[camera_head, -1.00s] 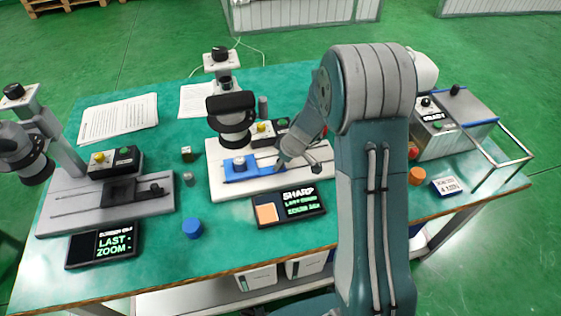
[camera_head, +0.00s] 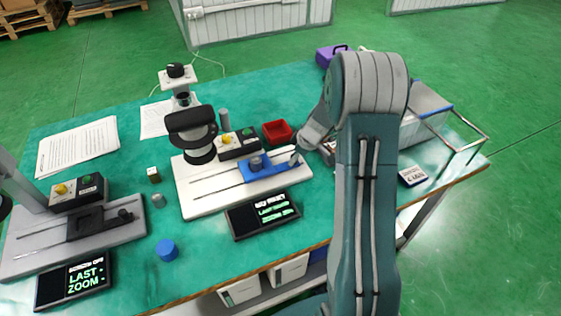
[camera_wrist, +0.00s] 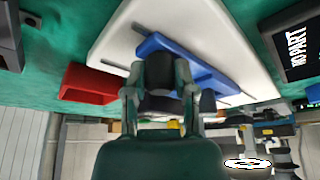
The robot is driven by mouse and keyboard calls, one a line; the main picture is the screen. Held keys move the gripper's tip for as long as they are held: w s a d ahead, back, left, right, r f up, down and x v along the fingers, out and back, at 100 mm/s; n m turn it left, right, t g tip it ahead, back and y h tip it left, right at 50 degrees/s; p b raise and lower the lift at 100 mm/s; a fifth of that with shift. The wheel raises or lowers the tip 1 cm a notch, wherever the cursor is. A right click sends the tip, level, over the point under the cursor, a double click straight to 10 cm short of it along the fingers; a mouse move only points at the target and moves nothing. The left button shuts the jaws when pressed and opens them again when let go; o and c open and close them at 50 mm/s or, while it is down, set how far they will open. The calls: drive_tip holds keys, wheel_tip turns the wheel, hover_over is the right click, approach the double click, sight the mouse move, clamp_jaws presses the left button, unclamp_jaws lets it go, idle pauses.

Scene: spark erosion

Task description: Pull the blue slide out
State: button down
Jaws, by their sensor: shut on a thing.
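The blue slide (camera_head: 262,170) lies on the white microscope base (camera_head: 205,202), toward its right end and clear of the microscope head (camera_head: 193,133). It carries a round grey part on top. My gripper (camera_head: 297,156) is at the slide's right end. In the wrist view the blue slide (camera_wrist: 205,72) runs across the white base (camera_wrist: 190,22). My gripper (camera_wrist: 160,78) is shut on the slide's dark knob (camera_wrist: 159,72) there.
A red tray (camera_head: 277,132) stands behind the slide. A dark display (camera_head: 262,213) stands in front of the base and reads "NO PART" in the wrist view (camera_wrist: 296,40). A grey second microscope base (camera_head: 75,242) is at left, and a blue cap (camera_head: 167,250) lies between.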

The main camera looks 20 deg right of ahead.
drive_tip(key=shift+w, duration=0.1)
drive_tip(key=shift+c, duration=2.1)
unclamp_jaws()
drive_tip(key=shift+r, duration=0.1)
drive_tip(key=v, duration=1.1)
drive_tip(key=shift+r, duration=0.3)
